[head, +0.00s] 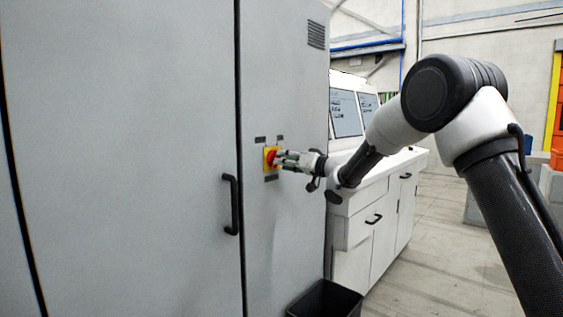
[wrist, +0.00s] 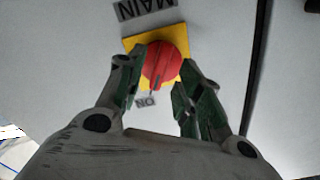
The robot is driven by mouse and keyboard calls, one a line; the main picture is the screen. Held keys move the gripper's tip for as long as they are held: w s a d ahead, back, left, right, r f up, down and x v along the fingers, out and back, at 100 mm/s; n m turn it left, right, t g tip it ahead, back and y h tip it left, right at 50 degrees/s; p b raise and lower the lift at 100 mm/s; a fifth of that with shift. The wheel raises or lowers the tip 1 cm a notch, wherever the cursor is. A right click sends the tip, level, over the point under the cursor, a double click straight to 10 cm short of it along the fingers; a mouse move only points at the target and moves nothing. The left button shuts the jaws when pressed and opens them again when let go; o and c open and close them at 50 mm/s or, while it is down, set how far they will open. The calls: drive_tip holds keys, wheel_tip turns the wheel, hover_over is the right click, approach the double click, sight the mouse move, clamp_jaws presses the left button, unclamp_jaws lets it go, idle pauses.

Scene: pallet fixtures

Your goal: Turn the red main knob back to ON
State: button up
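The red main knob (wrist: 162,64) sits on a yellow square plate (wrist: 178,36) on the grey cabinet front; in the head view the knob (head: 273,158) is partly covered by my gripper. Whether the fingertips touch the knob I cannot tell. My gripper also shows in the head view (head: 279,159), reaching the cabinet from the right.
The cabinet has a black door handle (head: 231,204) left of the knob and a vent (head: 316,35) above. A white console (head: 372,205) with screens (head: 346,113) stands behind my arm. A black bin (head: 325,299) is on the floor below. Open floor lies to the right.

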drive_tip(key=v, duration=0.9)
drive_tip(key=shift+d, duration=0.2)
drive_tip(key=shift+s, duration=0.15)
